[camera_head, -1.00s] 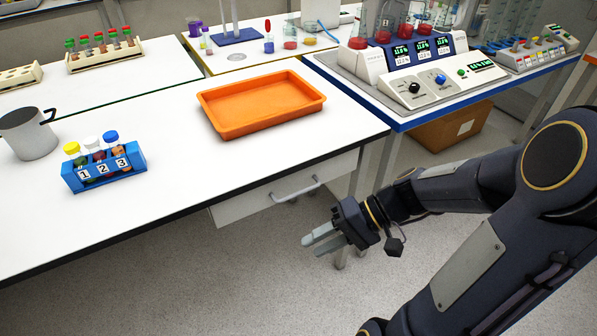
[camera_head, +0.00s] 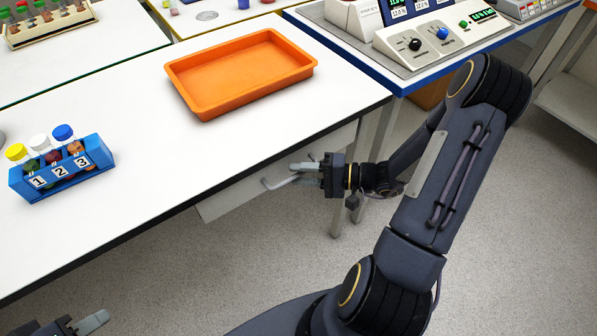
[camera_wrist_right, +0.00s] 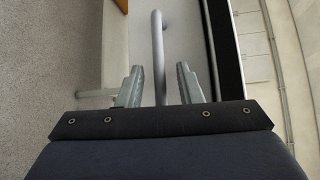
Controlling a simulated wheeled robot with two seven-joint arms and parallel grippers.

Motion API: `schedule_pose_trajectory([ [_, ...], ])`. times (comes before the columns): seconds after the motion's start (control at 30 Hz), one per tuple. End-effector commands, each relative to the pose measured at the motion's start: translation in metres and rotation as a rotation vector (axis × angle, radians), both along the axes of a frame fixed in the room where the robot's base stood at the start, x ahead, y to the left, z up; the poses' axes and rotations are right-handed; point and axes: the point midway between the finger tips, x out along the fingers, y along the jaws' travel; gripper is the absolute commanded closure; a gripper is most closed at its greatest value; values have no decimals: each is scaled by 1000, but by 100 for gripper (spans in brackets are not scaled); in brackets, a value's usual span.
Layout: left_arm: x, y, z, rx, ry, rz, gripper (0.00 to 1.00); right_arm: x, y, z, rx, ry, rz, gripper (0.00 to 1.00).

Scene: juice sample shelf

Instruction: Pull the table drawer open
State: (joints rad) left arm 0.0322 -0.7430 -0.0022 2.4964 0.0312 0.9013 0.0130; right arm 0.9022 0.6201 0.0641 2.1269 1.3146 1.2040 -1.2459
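The table drawer (camera_head: 225,203) is a white panel under the table's front edge and looks closed. Its grey bar handle (camera_head: 275,185) also shows in the right wrist view (camera_wrist_right: 158,45). My right gripper (camera_head: 303,172) is at the handle, with its fingers apart. In the wrist view the bar runs between the two open fingers (camera_wrist_right: 159,85), with a gap visible on each side. My left gripper (camera_head: 88,324) is partly in view at the bottom left, away from the drawer; its finger opening is not clear.
The white table (camera_head: 150,165) holds an orange tray (camera_head: 200,103) and a blue rack (camera_head: 92,155) with capped tubes. A table leg (camera_head: 345,205) stands just right of the drawer. The floor in front is clear.

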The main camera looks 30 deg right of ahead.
Motion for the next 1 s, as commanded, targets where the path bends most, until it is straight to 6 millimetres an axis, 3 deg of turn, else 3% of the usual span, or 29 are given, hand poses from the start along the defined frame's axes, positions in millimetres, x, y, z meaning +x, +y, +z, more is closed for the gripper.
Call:
schedule_pose_trajectory([
  [0.37,0,0,1,0,0,0,64,6,7,-1,-1,2,0,67],
  [0.63,0,0,1,0,0,0,64,5,7,-1,-1,2,0,100],
  [1.0,0,0,0,0,0,0,64,5,5,-2,-1,2,0,100],
])
